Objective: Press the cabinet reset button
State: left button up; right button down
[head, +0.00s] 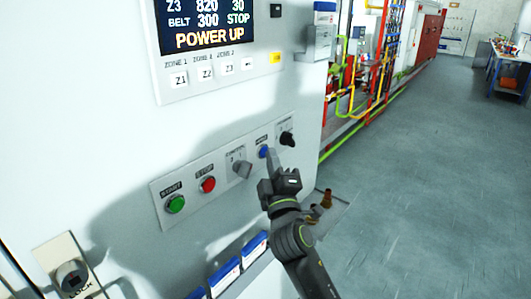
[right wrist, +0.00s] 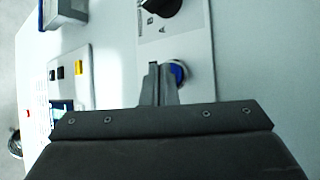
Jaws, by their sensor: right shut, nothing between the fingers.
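The blue reset button (head: 264,152) sits on the cabinet's control strip (head: 221,185), between a selector switch on its left and a black knob on its right; its small label is too blurred to read surely. My right gripper (head: 271,153) is shut and empty, its fingertips right beside the button in the head view. In the right wrist view the shut fingers (right wrist: 160,68) partly cover the blue button (right wrist: 180,71), which shows on their right. I cannot tell whether they touch it. My left gripper is not in view.
The strip also holds a green start button (head: 175,204), a red stop button (head: 208,184), a selector switch (head: 242,169) and a black knob (head: 287,139). The display (head: 208,23) above reads POWER UP. Blue-and-white boxes (head: 224,277) are below. Open floor (head: 430,190) lies to the right.

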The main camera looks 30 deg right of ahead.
jog(key=shift+w, duration=0.15)
dwell(0.6)
jog(key=shift+s+d, duration=0.25)
jog(key=shift+s, duration=0.55)
jog(key=s, duration=0.1)
jog(key=s+d, duration=0.1)
jog(key=s, duration=0.1)
jog(key=s+d, duration=0.1)
jog(key=shift+s+p, duration=0.3)
jog(key=shift+p, duration=0.05)
dwell(0.4)
